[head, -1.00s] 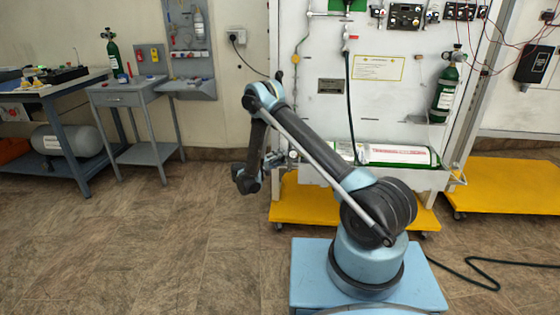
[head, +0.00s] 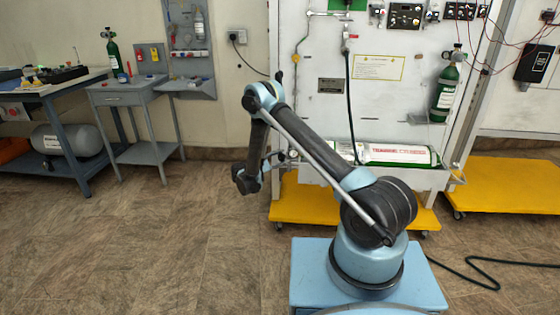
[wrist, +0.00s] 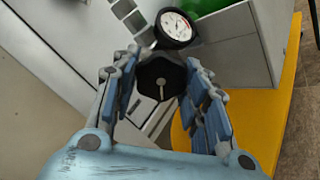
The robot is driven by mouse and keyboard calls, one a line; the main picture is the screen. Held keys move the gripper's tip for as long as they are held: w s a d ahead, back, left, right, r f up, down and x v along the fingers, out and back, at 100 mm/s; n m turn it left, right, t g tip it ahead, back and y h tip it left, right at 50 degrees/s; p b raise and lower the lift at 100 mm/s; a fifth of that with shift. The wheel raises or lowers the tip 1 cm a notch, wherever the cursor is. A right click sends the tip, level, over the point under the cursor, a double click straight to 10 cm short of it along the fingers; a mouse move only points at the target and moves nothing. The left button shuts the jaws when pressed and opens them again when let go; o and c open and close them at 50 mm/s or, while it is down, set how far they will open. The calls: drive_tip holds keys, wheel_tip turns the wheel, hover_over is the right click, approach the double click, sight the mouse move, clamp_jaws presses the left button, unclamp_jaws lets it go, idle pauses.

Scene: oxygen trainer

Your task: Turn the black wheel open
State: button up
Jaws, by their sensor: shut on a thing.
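The black wheel (wrist: 161,80) is in the middle of the wrist view, a dark lobed knob with a pale mark on its face. My gripper (wrist: 163,88) has its blue, jointed fingers on both sides of the wheel and is shut on it. A round white pressure gauge (wrist: 175,27) sits just above the wheel in that view.
The trainer stands on a yellow wheeled base (head: 300,205). A green and white cylinder (head: 400,154) lies along its lower shelf. A dark hose (head: 475,272) lies on the floor at right. Small grey table (head: 125,97) stands at left; the floor between is clear.

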drive_tip(key=n, duration=0.6)
drive_tip(key=shift+f+n, duration=0.15)
drive_tip(key=shift+n, duration=0.15)
drive_tip(key=shift+s, duration=0.1)
idle(0.3)
drive_tip(key=o, duration=1.1)
drive_tip(key=v, duration=1.2)
